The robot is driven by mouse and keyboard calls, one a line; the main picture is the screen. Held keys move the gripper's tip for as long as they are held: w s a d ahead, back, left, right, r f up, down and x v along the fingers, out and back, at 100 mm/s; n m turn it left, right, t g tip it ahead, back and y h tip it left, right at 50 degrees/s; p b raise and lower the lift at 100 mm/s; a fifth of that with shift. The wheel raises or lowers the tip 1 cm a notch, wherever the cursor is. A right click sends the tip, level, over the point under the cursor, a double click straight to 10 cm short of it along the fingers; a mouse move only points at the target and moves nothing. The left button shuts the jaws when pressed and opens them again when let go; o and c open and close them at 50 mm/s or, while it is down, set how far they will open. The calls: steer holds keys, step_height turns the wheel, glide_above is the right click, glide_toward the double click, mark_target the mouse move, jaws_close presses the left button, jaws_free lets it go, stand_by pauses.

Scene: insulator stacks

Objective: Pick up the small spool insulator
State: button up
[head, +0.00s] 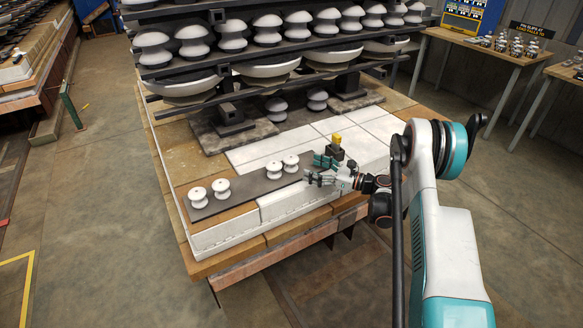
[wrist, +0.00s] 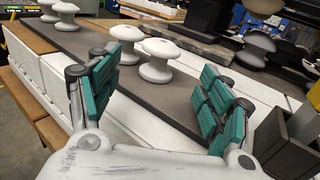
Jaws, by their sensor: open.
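Several white spool insulators stand upright on a dark grey strip (head: 249,185). One pair is at the left, a spool (head: 197,196) beside another spool (head: 221,188). The other pair, a spool (head: 274,170) and a spool (head: 290,163), is closer to my gripper. They look alike, so I cannot tell which is the small one. My gripper (head: 314,169) is open and empty, just right of the nearer pair. In the wrist view, the nearest spool (wrist: 158,62) and its neighbour (wrist: 127,42) stand beyond the spread teal fingers, untouched.
A dark block with a yellow top (head: 336,146) stands close behind my gripper. Racks of large white insulators (head: 233,36) rise at the back of the platform. White slabs (head: 262,148) lie bare behind the strip. Wooden tables (head: 480,44) stand at the right.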

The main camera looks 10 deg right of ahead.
mark_target(295, 161)
steer(key=shift+b+x, duration=1.5)
steer(key=shift+x, duration=2.35)
steer(key=shift+r, duration=0.2)
steer(key=c, duration=1.4)
